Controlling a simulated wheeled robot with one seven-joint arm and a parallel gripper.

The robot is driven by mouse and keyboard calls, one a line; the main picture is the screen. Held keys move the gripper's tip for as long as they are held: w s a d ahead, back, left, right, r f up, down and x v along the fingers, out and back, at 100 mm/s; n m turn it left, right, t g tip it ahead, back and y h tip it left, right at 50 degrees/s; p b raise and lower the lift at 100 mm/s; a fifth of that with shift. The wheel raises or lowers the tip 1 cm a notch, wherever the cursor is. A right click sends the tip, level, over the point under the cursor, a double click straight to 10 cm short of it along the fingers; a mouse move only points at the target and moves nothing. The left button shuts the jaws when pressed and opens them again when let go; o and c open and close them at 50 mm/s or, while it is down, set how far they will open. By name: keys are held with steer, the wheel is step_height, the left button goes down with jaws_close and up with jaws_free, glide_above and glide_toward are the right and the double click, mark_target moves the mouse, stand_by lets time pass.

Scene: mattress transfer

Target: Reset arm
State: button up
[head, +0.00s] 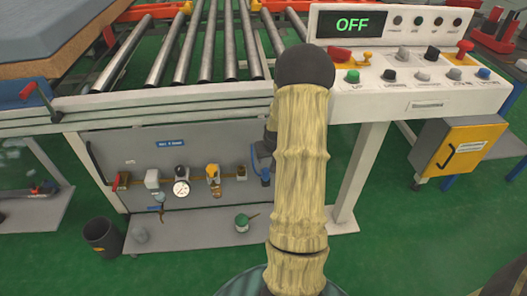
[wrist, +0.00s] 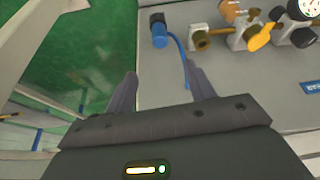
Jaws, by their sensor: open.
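My arm rises in the middle of the head view, in a ribbed yellowish sleeve, and bends down at a dark joint in front of the roller table. My gripper is mostly hidden behind the arm there. In the wrist view my gripper (wrist: 162,95) shows two grey fingers standing apart with nothing between them. A grey valve panel (wrist: 240,85) lies beyond the fingers, with a blue fitting and hose (wrist: 158,30) just ahead of them. I cannot tell how far the fingertips are from the panel.
The roller table (head: 170,100) spans the left. A control console (head: 415,95) reading OFF, with several buttons, stands right of my arm. The valve panel also shows in the head view (head: 130,150) below the rollers. A yellow box (head: 465,148) is at right, a black bin (head: 103,236) lower left.

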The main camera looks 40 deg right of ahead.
steer(key=s+a+r+n+y, duration=0.1)
steer(key=a+r, duration=0.3)
steer(key=a, duration=0.5)
steer(key=s+a+r+n, duration=0.1)
steer(key=a+r+n, duration=0.1)
steer(key=a+r, duration=0.45)
steer(key=s+a+r+n+g+y, duration=0.1)
steer(key=s+a+r+n, duration=0.15)
steer(key=s+a, duration=1.15)
step_height(320, 180, up, 34)
steer(key=w+a+p, duration=0.1)
steer(key=p, duration=3.2)
steer(key=shift+w+a+r+p, duration=0.2)
steer(key=shift+w+a+p, duration=0.05)
steer(key=shift+w+p, duration=0.1)
steer(key=shift+f, duration=0.1)
